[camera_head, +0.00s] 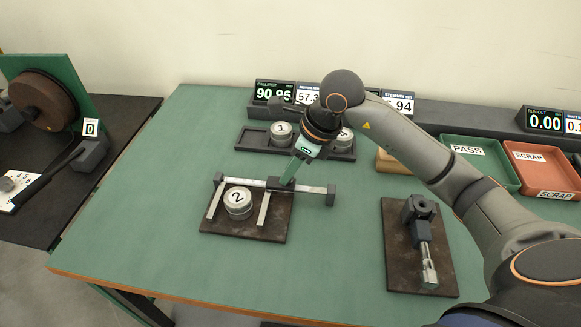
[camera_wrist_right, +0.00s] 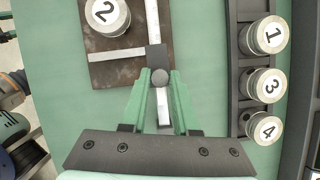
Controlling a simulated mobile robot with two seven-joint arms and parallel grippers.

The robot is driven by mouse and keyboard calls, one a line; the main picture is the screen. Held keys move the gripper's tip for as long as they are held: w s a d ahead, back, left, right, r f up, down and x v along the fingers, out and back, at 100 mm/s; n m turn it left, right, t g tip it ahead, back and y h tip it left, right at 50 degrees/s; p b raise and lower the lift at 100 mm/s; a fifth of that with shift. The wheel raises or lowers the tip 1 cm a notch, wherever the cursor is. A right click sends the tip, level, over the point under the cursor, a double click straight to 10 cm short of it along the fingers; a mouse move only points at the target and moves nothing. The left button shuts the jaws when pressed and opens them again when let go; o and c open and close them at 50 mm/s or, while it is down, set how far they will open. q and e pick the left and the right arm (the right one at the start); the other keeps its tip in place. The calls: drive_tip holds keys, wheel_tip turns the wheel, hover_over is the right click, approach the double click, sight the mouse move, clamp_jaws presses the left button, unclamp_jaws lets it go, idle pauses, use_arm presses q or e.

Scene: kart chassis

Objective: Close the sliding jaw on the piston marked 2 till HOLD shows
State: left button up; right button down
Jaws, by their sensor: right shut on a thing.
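The piston marked 2 (camera_head: 238,207) stands upright between the calliper's two jaws on a dark plate (camera_head: 245,235); its top also shows in the right wrist view (camera_wrist_right: 107,14). The fixed jaw (camera_head: 215,197) is left of it. The sliding jaw (camera_head: 263,209) is right of it, with a visible gap; it also shows in the wrist view (camera_wrist_right: 117,55). My right gripper (camera_head: 284,183) is shut on the slider's dark round knob (camera_wrist_right: 160,77), above the calliper beam (camera_head: 316,188). The calliper display (camera_head: 274,93) reads about 90.96; no HOLD is readable. My left gripper is out of view.
A dark rack (camera_head: 252,138) behind holds pistons 1 (camera_wrist_right: 265,34), 3 (camera_wrist_right: 266,85) and 4 (camera_wrist_right: 264,128). A dark board with a gauge (camera_head: 424,240) lies right. A green PASS tray (camera_head: 474,173) and red SCRAP tray (camera_head: 545,190) stand back right. The front left table is clear.

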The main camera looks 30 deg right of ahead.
sight(275, 181)
idle(0.5)
drive_tip(key=shift+w+a, duration=0.55)
drive_tip(key=shift+a, duration=0.15)
drive_tip(key=shift+w+a, duration=0.5)
drive_tip(key=shift+a, duration=0.2)
drive_tip(key=c, duration=0.7)
unclamp_jaws()
drive_tip(key=shift+o, duration=0.2)
drive_tip(key=shift+r, duration=0.1)
drive_tip(key=v, duration=1.2)
drive_tip(key=shift+r, duration=0.2)
